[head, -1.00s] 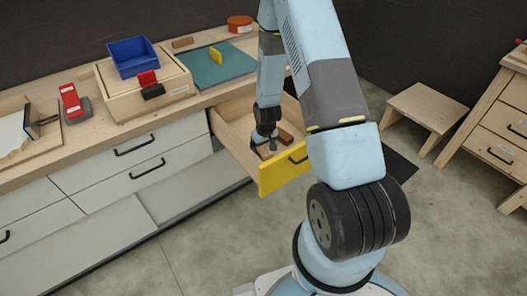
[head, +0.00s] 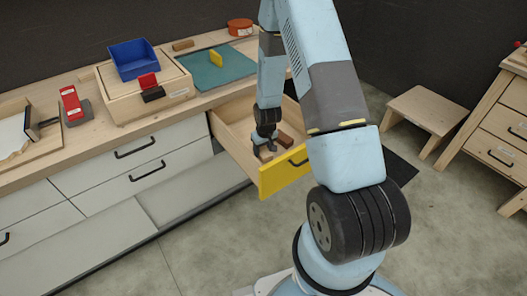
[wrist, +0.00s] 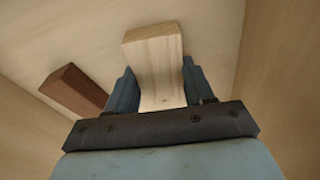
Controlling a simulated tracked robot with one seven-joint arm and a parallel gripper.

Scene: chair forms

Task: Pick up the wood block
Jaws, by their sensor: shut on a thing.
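A pale wood block (wrist: 156,70) stands out between the two blue-grey fingers of my gripper (wrist: 158,72) in the wrist view. The fingers are on its two sides and the gripper is shut on it. In the head view my gripper (head: 265,146) is down inside the open drawer with the yellow front (head: 285,172). The pale block shows there only as a small patch, partly hidden by the gripper. Whether it touches the drawer floor is hard to tell. A dark brown block (wrist: 74,90) lies left of the gripper in the wrist view, apart from it.
The drawer walls stand close around my gripper. A wooden stool (head: 428,108) stands on the floor at right.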

